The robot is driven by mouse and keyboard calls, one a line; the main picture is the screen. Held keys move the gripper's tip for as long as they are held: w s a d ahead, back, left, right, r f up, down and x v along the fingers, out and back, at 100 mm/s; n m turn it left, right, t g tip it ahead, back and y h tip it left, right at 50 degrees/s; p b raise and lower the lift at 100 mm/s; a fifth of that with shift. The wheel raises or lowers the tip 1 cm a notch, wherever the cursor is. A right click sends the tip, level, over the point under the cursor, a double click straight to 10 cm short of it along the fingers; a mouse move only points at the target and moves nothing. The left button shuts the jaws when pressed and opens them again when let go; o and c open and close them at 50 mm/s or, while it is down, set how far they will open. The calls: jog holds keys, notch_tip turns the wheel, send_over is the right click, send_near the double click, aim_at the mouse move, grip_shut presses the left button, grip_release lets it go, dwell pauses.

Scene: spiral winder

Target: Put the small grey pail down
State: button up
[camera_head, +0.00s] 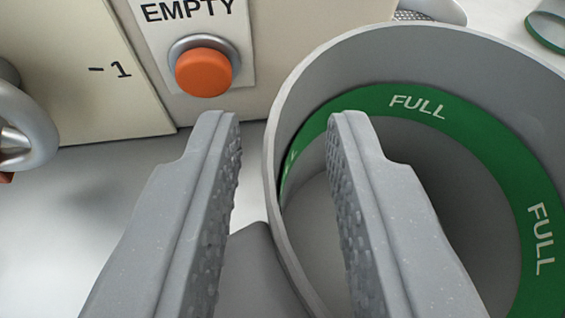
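The grey pail (345,60) fills the right side of the view, its open top facing me. A green band (415,106) lettered FULL runs round its inside. My gripper (286,118) is open, with its two fingers well apart. The left finger is outside the pail and the right finger reaches over its mouth, so the rim lies between them. I see a gap between the rim and each fingertip. The pail's base and what it rests on are hidden.
An orange button (203,72) under an EMPTY label is on the cream panel (150,105) just ahead. A metal ring-shaped handle (30,125) is at the left edge. Another grey item with a green band (548,28) is at the top right. The pale surface (80,220) at left is clear.

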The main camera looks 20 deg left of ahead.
jog(key=shift+s+d+r, duration=0.1)
jog(key=shift+s+r, duration=0.2)
jog(key=p+v, duration=0.1)
jog(key=v, duration=1)
jog(key=shift+s+p, duration=0.25)
jog(key=shift+p, duration=0.05)
jog(key=shift+d, duration=0.1)
jog(key=w+d+r+m+t+h, duration=0.1)
jog(key=w+d+r, duration=0.1)
jog(key=d+r, duration=0.75)
jog(key=w+d+r+m+t, duration=0.1)
jog(key=w+d+r, duration=0.35)
jog(key=r, duration=0.85)
jog(key=s+d+r+m+h, duration=0.1)
jog(key=s+d+r, duration=0.2)
jog(key=d+r, duration=0.3)
jog(key=s+d+r+m+h, duration=0.1)
jog(key=s+d+r+h, duration=0.1)
jog(key=s+d+r, duration=0.2)
jog(key=s+d+r+m+t+h, duration=0.1)
jog(key=s+d+r, duration=0.3)
jog(key=d+r, duration=0.4)
jog(key=d, duration=0.3)
jog(key=shift+s+d+r, duration=0.2)
jog(key=shift+s+r, duration=0.05)
jog(key=shift+r, duration=0.1)
